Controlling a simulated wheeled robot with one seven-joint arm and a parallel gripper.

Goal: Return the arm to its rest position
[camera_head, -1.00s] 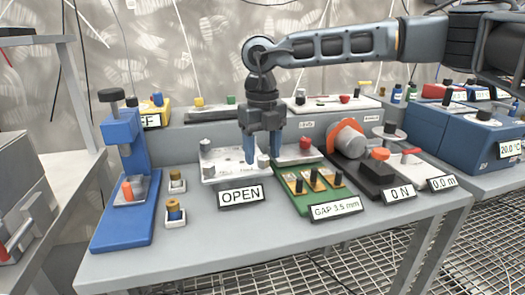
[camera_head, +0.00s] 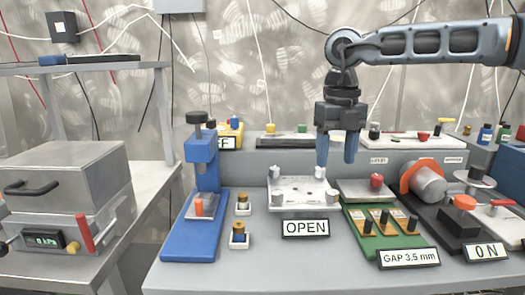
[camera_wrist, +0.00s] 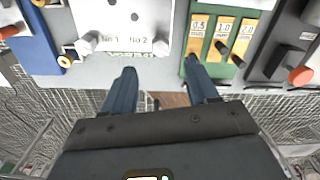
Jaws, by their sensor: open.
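My gripper (camera_head: 338,150) hangs pointing down above the bench, over the right part of the white plate (camera_head: 290,186) that has an OPEN sign (camera_head: 305,228) in front of it. Its two blue fingers are apart with nothing between them. My arm reaches in from the upper right, with its forearm roughly level. In the wrist view my gripper (camera_wrist: 163,82) is also open and empty, with the white plate (camera_wrist: 125,15) ahead on the left and the green gauge board (camera_wrist: 225,38) ahead on the right.
A blue press (camera_head: 203,170) stands left on the bench. A green board marked GAP 3.5 mm (camera_head: 385,240) and an orange-ended cylinder (camera_head: 425,180) stand right. A gap separates the tables.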

